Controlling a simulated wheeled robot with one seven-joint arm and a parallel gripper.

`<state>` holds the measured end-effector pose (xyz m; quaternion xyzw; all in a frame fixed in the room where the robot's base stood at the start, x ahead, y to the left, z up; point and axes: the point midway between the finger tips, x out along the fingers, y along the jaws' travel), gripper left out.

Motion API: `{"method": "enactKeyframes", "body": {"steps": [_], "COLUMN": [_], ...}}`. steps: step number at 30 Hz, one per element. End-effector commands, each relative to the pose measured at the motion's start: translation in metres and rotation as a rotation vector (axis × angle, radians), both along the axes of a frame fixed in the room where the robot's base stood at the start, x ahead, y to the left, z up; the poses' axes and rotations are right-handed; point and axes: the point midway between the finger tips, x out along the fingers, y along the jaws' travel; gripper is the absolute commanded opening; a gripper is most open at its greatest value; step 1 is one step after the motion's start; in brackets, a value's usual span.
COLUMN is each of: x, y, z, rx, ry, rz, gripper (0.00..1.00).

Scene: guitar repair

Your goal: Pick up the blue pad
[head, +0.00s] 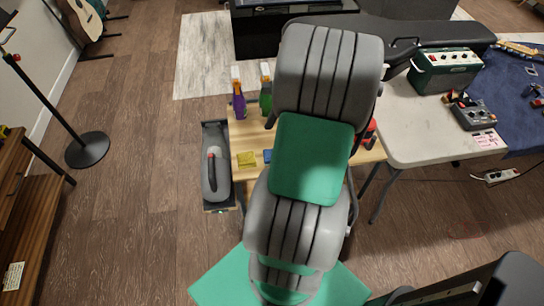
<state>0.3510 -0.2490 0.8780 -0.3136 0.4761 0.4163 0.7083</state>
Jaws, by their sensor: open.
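The blue pad (267,156) shows as a small blue patch on the wooden workbench top (243,134). My arm covers most of the area to its right, so its full outline is hidden. A yellow pad (247,160) lies just left of it, with a small gap between them. My arm's grey and green links fill the middle of the view. My gripper is not visible; I cannot tell where it is relative to the blue pad.
A purple bottle (239,100) and a green bottle (265,98) stand at the bench's back edge. A red item (370,131) sits at its right. A white table (403,132) with gear stands right.

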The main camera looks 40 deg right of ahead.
Motion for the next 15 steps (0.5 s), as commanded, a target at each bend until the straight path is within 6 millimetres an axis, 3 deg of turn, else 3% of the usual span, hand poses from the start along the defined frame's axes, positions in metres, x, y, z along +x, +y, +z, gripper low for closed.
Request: {"method": "enactKeyframes", "body": {"steps": [1,4,15], "x": [-0.007,-0.01,-0.005], "y": [-0.011,-0.015,0.009], "z": [-0.006,-0.016,-0.068], "rx": [0.029,0.059,0.06], "ry": [0.011,0.023,0.026], "rz": [-0.073,-0.139,-0.143], "gripper": [0.71,0.71,0.71]}}
